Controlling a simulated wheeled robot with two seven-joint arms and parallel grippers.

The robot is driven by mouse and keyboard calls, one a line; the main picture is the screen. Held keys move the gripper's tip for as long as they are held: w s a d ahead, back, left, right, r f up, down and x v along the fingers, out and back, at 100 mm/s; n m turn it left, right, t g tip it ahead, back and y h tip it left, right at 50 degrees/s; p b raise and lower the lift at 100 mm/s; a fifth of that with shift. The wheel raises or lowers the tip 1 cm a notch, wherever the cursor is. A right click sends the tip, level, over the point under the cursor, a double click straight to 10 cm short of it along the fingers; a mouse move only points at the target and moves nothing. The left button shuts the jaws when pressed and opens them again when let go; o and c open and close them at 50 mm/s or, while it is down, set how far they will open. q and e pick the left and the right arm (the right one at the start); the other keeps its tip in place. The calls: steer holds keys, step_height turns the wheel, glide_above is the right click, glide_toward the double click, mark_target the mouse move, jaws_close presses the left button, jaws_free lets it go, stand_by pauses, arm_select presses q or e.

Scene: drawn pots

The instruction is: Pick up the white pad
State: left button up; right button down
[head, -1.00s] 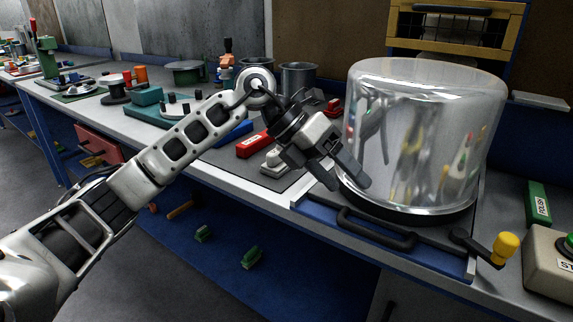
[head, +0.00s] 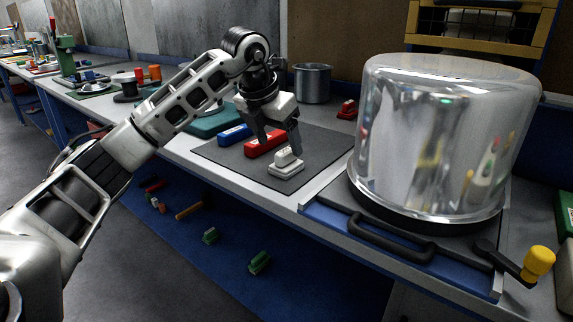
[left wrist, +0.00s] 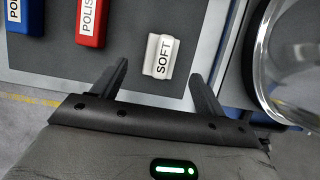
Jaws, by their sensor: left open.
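The white pad (head: 286,165) lies on a dark grey mat (head: 230,153) near the bench's front edge. In the left wrist view the white pad (left wrist: 160,57) shows the word SOFT on its top. My left gripper (head: 279,147) is open and empty, pointing down just above and behind the pad. In the left wrist view the pad sits ahead of the two fingers, between their lines and closer to the right finger; I see no contact. My right gripper is in neither view.
A red pad (head: 266,143) and a blue pad (head: 235,134) lie left of the white one. A metal pot (head: 312,83) stands behind.

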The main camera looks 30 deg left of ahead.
mark_target(285, 151)
arm_select(q)
steer(key=x, duration=0.5)
steer(key=shift+w+d+f, duration=0.15)
steer(key=shift+w+f, duration=0.05)
steer(key=shift+w, duration=0.15)
steer(key=c, duration=1.1)
steer(key=shift+r, duration=0.15)
